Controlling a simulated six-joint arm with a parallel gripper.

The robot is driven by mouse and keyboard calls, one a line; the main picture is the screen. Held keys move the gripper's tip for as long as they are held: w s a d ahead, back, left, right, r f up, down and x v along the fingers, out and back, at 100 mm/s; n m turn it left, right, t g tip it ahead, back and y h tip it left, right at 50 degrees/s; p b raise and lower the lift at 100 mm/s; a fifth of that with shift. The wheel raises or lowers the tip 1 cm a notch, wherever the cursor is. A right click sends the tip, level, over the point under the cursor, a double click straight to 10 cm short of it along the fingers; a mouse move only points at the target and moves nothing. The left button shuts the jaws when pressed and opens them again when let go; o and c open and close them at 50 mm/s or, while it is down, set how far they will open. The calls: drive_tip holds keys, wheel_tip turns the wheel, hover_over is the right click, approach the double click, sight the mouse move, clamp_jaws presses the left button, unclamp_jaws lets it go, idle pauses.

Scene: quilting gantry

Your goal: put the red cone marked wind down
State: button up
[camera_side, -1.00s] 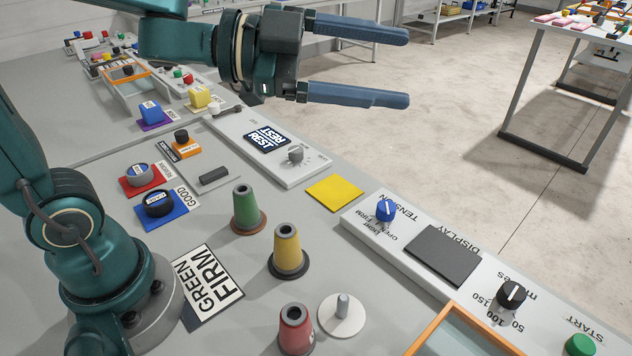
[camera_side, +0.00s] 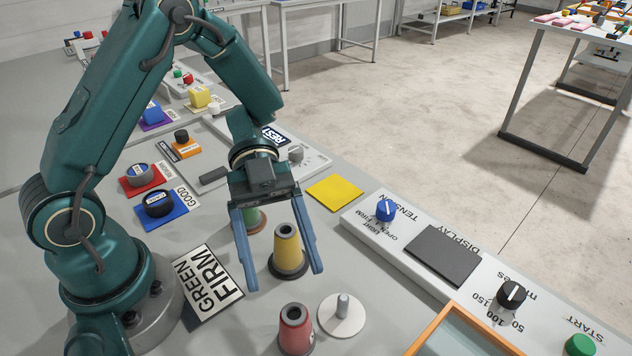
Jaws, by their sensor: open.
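A red cone (camera_side: 296,331) stands upright at the bottom middle, partly cut off by the picture's edge. No wind mark can be read on it. My gripper (camera_side: 284,281) points down and is open, with one blue finger on each side of the yellow cone (camera_side: 288,248) in the picture. I cannot tell whether the fingers are level with that cone or above it. The red cone is nearer the camera than the gripper and apart from it. A green cone (camera_side: 254,220) stands behind, partly hidden by the gripper.
A white disc with a grey peg (camera_side: 342,314) is right of the red cone. A GREEN FIRM card (camera_side: 213,285) lies left. A yellow square (camera_side: 335,193) lies behind right. The tension and display panel (camera_side: 443,255) and an orange-framed tray (camera_side: 435,332) are at right.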

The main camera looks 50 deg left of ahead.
sight(292, 307)
wheel_tip(292, 307, down, 3)
drive_tip(key=shift+f, duration=0.15)
drive_tip(key=shift+x, duration=2.5)
clamp_jaws()
